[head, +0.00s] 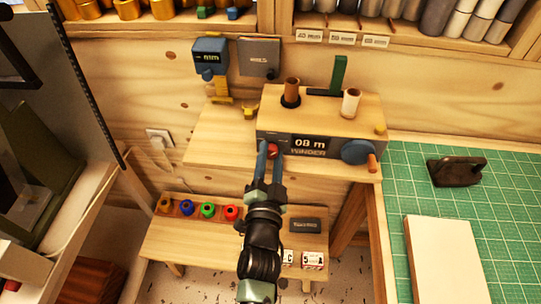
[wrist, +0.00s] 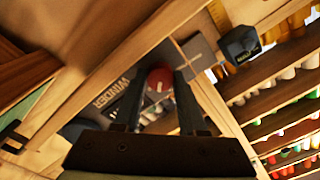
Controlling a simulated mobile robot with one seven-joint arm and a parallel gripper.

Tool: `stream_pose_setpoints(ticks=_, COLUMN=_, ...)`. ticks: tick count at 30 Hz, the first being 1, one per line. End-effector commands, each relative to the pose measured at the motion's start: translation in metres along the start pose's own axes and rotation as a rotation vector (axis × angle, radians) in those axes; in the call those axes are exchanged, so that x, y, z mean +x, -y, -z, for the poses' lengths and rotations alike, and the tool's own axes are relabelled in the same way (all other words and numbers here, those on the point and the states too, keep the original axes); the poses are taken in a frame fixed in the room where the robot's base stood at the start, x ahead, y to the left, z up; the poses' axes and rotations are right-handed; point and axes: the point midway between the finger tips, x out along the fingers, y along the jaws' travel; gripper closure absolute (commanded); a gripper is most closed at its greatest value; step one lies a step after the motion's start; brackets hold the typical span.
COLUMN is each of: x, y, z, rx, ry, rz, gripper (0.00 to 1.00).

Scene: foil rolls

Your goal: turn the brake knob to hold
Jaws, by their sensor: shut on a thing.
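The brake knob (head: 272,151) is a small red knob on the left part of the dark front panel of the winder (head: 320,158), beside a display reading "08 m". My gripper (head: 272,157) is shut on the red knob, one finger on each side of it. In the wrist view the red knob (wrist: 159,82) shows between the two dark fingers of my gripper (wrist: 156,92), with a small pale mark on its face. The knob's label and setting cannot be read.
A blue crank disc (head: 357,152) with a wooden handle sits at the panel's right. A green cutting mat (head: 440,222) with a black holder (head: 457,171) lies to the right. A low bench (head: 190,242) with several coloured spools stands below. Shelves of rolls line the back.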

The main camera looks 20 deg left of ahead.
Motion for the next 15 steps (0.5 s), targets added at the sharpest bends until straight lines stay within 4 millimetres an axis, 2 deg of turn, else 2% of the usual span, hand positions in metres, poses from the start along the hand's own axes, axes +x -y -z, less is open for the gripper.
stream_pose_setpoints(ticks=6, x=-0.0002, y=-0.0006, z=-0.0003, rx=0.135, ry=-0.004, rz=-0.001, gripper=1.0)
stream_pose_setpoints(ticks=15, x=-0.0001, y=-0.0006, z=-0.0007, rx=0.23, ry=-0.007, rz=-0.001, gripper=1.0)
